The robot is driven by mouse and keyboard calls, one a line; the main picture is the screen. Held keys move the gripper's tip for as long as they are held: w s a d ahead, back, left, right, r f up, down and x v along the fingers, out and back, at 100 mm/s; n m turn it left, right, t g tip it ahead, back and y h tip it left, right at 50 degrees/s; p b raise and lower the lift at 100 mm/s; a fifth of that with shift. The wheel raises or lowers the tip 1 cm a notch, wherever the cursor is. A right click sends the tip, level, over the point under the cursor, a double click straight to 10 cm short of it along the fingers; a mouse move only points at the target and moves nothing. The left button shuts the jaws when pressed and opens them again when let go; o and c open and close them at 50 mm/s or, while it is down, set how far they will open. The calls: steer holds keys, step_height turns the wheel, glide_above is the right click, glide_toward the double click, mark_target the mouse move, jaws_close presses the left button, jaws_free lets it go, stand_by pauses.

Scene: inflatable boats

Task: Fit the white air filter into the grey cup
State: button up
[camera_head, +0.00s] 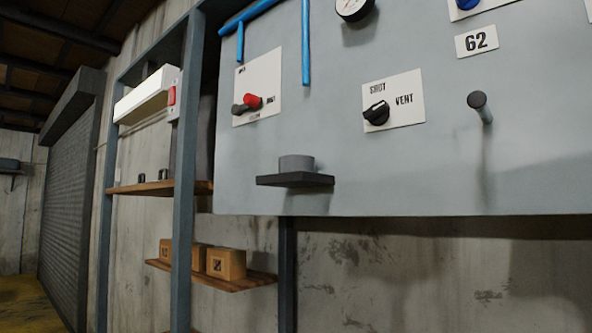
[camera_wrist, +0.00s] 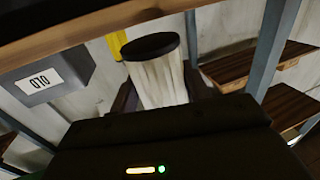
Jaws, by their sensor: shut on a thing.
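The white air filter (camera_wrist: 160,82) is a pleated cylinder with a black end cap, seen in the wrist view. My gripper (camera_wrist: 158,92) is shut on it, with dark fingers on both sides. The filter's lower end is hidden behind the gripper body. The grey cup (camera_head: 297,163) sits on a small dark ledge (camera_head: 296,181) on the grey panel in the head view. My gripper and the filter do not show in the head view, and the cup does not show in the wrist view. I cannot see inside the cup.
In the head view, a peg (camera_head: 480,106) and black knob (camera_head: 376,113) jut from the panel.

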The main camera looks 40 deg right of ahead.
steer(key=w+a+f+n+t+y, duration=0.3)
steer(key=a+f+n+t+y, duration=0.2)
steer(key=a+f+y, duration=0.1)
steer(key=w+a+f+n+t+y, duration=0.3)
steer(key=a+f+n+t+y, duration=0.2)
steer(key=a+f, duration=0.3)
steer(key=a+t, duration=0.1)
steer(key=a, duration=0.2)
steer(key=shift+w+f+n+y, duration=0.3)
steer(key=shift+w+f+y, duration=0.05)
steer(key=shift+f+y, duration=0.05)
